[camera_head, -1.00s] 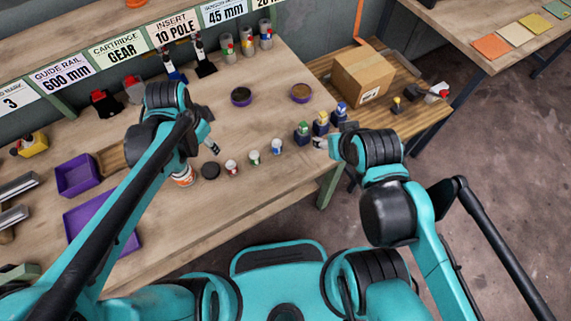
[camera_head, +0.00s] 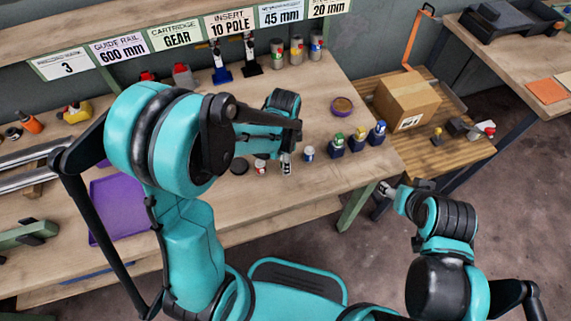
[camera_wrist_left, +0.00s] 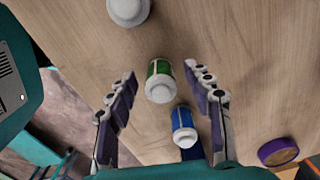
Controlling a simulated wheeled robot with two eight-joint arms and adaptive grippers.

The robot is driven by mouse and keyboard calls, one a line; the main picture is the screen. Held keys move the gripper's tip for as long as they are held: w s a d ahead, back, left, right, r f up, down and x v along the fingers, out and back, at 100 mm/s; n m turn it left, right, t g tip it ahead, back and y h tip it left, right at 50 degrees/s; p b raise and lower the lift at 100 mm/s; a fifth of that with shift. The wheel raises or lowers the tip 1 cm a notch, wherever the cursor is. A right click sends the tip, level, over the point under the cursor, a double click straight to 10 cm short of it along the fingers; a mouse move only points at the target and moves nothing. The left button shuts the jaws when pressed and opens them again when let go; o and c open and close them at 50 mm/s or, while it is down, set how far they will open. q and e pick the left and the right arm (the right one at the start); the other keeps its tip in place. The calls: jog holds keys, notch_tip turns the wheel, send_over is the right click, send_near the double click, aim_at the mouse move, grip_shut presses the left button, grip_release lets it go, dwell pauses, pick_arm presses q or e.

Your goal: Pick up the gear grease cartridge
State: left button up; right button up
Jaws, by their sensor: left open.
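Small white-capped cartridges stand on the bench. In the head view, one with red (camera_head: 261,168) and one with blue (camera_head: 309,154) show, on either side of my left gripper (camera_head: 287,166). The wrist view shows a green-banded cartridge (camera_wrist_left: 160,82), a blue-banded one (camera_wrist_left: 183,124) and a white cap (camera_wrist_left: 128,9). No readable label tells which holds gear grease. My left gripper (camera_wrist_left: 161,76) is open and empty, its fingers on either side of the green cartridge in that view; contact is not visible. The green cartridge is hidden in the head view. My right gripper (camera_head: 386,189) is off the bench's right front edge.
Several coloured-cap bottles (camera_head: 357,139) stand right of the cartridges, with a round purple-rimmed dish (camera_head: 342,106) behind. A black disc (camera_head: 239,166) lies to the left. A purple tray (camera_head: 112,205) is further left. A cardboard box (camera_head: 406,103) sits on the right side table.

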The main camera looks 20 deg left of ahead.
pick_arm(q)
jog(key=shift+w+f, duration=0.1)
jog(key=shift+f, duration=0.45)
jog(key=shift+r, duration=0.1)
grip_shut()
